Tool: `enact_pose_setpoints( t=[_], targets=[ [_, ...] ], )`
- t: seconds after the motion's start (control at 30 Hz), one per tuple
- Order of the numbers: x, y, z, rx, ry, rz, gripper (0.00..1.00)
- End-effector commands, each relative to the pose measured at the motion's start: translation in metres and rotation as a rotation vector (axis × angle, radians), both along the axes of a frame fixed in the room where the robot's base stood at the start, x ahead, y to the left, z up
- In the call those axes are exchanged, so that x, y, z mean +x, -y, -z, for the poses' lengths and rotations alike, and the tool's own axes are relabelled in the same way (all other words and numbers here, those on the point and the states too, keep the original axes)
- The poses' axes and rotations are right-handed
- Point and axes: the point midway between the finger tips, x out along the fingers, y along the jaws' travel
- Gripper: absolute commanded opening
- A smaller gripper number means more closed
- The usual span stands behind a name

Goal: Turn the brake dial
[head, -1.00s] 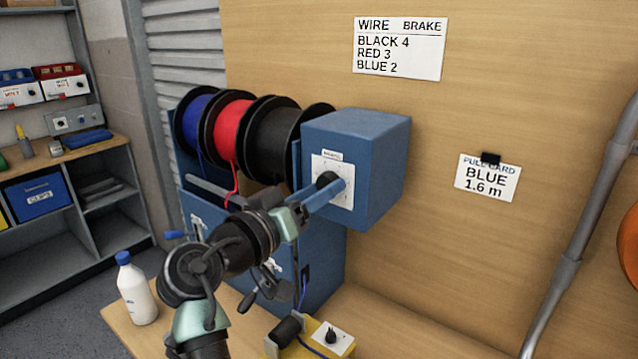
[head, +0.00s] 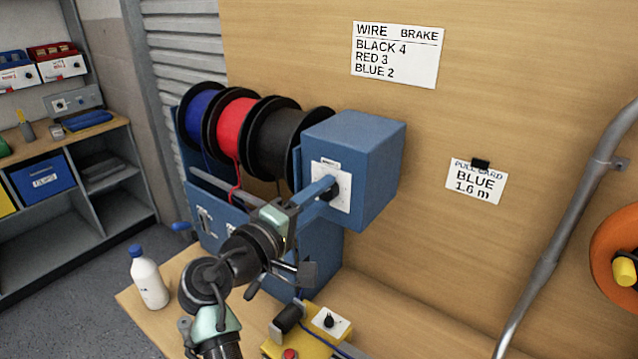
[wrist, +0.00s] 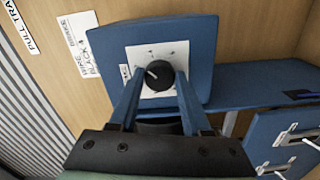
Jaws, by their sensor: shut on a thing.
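The brake dial (wrist: 160,76) is a round black knob with a pale pointer line on a white marked plate. In the wrist view the line points up and left; the marks around it are too small to read. The plate (head: 345,196) is on the front of a blue box (head: 360,150) beside the wire spools. My gripper (wrist: 157,82) has its two blue fingers on either side of the knob and is shut on it. In the head view the fingers (head: 329,187) partly cover the dial.
Blue, red and black spools (head: 272,140) stand left of the box. A wall card (head: 396,54) reads black 4, red 3, blue 2; a pull card (head: 475,182) reads blue 1.6 m. A white bottle (head: 149,278) and a yellow device (head: 310,328) stand on the bench below.

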Motion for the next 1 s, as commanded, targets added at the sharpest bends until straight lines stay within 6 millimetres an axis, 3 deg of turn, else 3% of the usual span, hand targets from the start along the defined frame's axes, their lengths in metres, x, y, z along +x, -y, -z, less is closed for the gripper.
enact_pose_setpoints(
  t=[1.0],
  targets=[
    [0.0003, -0.0014, -0.0056, -0.771, -0.561, -0.003, 0.00]
  ],
)
